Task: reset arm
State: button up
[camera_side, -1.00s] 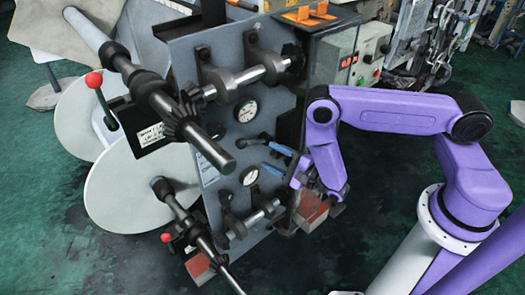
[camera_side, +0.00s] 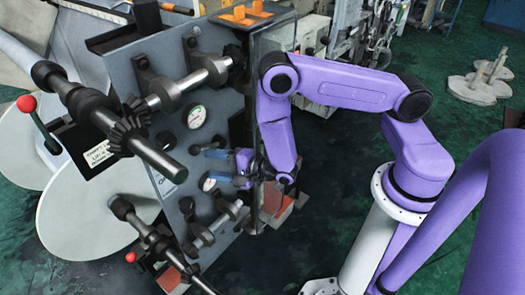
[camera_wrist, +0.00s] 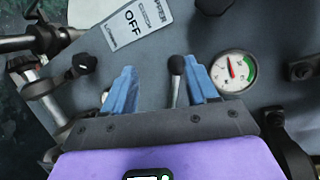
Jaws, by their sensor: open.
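Nothing is gripped. A dial gauge (camera_wrist: 232,70) is right of the fingers, and an "OFF" label (camera_wrist: 138,18) is above them.
Dark shafts (camera_side: 100,110) and a red-knobbed lever (camera_side: 27,103) stick out from the panel at left. A control box (camera_side: 275,35) stands beside the panel's top. White discs (camera_side: 85,215) are at left. Green floor (camera_side: 320,215) shows between the panel and my base.

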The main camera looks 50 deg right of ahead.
jog(key=s+a+r+n+g, duration=0.7)
jog(key=s+r+n+g, duration=0.25)
jog(key=s+n, duration=0.35)
jog(key=s+d+r+n+g+h, duration=0.2)
jog(key=s+d+r+n, duration=0.3)
jog(key=s+d+n, duration=0.2)
jog(key=s+d+r+n+g+h, duration=0.3)
jog(key=s+d+r+n, duration=0.1)
jog(key=s+d+n, duration=0.4)
jog(key=shift+s+d+r+n, duration=0.25)
jog(key=shift+d+r+n, duration=0.1)
jog(key=shift+n, duration=0.75)
dwell(0.4)
